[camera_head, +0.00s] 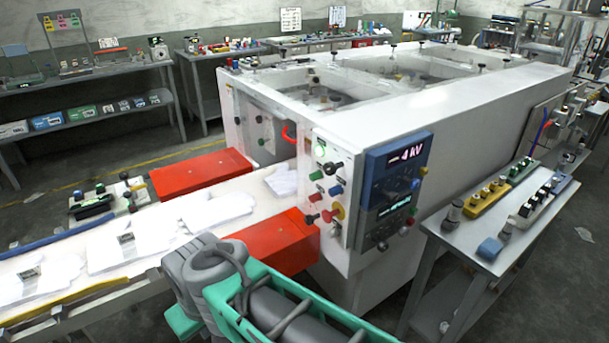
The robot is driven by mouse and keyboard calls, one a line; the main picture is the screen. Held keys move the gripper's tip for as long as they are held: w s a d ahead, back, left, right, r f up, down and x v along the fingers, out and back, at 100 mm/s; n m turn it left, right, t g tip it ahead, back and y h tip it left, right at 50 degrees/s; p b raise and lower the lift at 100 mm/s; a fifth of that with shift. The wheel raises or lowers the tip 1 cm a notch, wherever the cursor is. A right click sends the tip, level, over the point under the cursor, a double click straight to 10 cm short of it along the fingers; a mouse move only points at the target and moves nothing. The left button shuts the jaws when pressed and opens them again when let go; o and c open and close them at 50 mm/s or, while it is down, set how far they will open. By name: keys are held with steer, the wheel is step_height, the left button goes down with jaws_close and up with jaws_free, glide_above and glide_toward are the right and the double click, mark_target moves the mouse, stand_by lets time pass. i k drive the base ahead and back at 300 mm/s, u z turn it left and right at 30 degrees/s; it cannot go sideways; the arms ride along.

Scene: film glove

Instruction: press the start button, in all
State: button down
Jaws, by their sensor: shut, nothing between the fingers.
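The white machine (470,110) has a control panel (345,222) on its near corner, with several coloured buttons and knobs. A pale green, bright round button (319,151) sits near the top left of the panel. Red, green, black, blue and yellow controls lie below and beside it. No label is readable, so I cannot tell which is the start button. A blue display unit (398,162) is on the adjoining face, with lit characters and a green screen below. I can make out no gripper fingers in the head view, and nothing touches the panel.
A conveyor (140,235) carrying flat white pieces runs into the machine, between red boxes (265,245). A teal open frame with grey rounded parts fills the bottom centre, before the panel. A grey side table (490,262) with switch strips stands right. Floor shows between machine and table.

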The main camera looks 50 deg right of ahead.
mark_target(315, 176)
steer(key=i, duration=1.1)
steer(key=u, duration=0.4)
